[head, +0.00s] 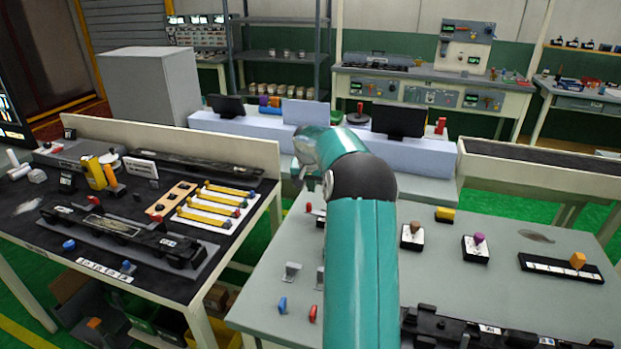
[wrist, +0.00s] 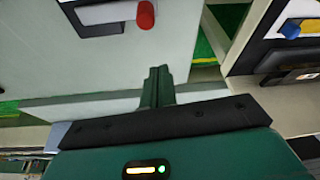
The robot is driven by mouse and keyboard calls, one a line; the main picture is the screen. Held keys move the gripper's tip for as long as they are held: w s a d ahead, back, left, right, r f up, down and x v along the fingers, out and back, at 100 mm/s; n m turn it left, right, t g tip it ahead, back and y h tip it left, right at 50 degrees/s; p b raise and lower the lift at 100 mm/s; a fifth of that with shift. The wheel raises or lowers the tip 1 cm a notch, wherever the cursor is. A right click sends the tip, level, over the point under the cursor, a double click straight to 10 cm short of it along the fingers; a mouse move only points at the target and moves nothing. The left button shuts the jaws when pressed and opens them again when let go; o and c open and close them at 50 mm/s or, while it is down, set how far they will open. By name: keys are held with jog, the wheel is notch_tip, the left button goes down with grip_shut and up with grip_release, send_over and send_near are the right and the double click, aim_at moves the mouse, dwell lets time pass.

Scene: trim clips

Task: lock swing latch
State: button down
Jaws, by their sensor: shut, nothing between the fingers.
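In the wrist view my gripper (wrist: 158,78) shows as two dark green fingers pressed together, with nothing between them. A red knob (wrist: 146,15) on a dark plate (wrist: 95,14) is at the top, beyond the fingertips and apart from them. It lies on a pale grey table (wrist: 55,65). I cannot tell for sure whether it is the swing latch. My teal arm hides part of that table and my gripper there.
A dark-topped bench (head: 30,215) with clips and a long black fixture stands at the left. Black stamp-like blocks (head: 412,236) and a dark rail (head: 470,330) lie right of my arm. A gap with green floor (wrist: 210,45) separates the tables. A blue knob (wrist: 290,29) is at the upper right.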

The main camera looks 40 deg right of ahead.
jog(key=shift+x, duration=0.9)
jog(key=shift+a+f, duration=0.1)
jog(key=shift+f, duration=0.1)
jog(key=shift+s+a+r, duration=0.1)
jog(key=shift+s+a, duration=0.6)
jog(key=shift+a, duration=0.15)
jog(key=shift+s+a, duration=0.45)
jog(key=shift+a, duration=0.2)
